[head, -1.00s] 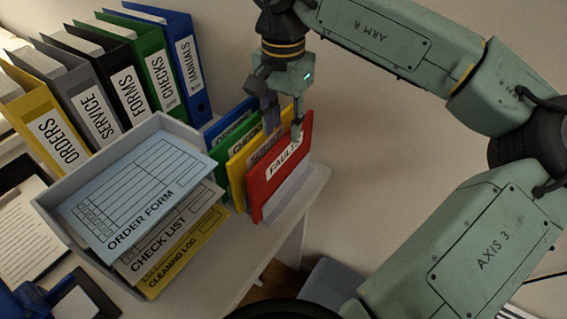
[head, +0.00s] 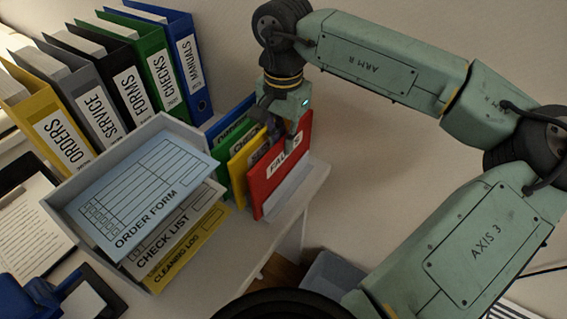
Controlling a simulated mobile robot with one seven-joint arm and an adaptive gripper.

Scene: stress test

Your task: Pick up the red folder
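The red folder (head: 264,187), with a white label partly reading "FAULTS", stands upright at the right end of a row of folders in a light holder (head: 292,190). My gripper (head: 277,130) is above and over its top edge, with its fingers apart. One finger hangs in front of the red folder and covers part of the label.
Yellow (head: 238,172), green (head: 222,165) and blue folders (head: 215,130) stand close to the left of the red one. A paper tray (head: 75,215) with forms is further left. Binders (head: 185,75) stand behind. The wall side to the right is free.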

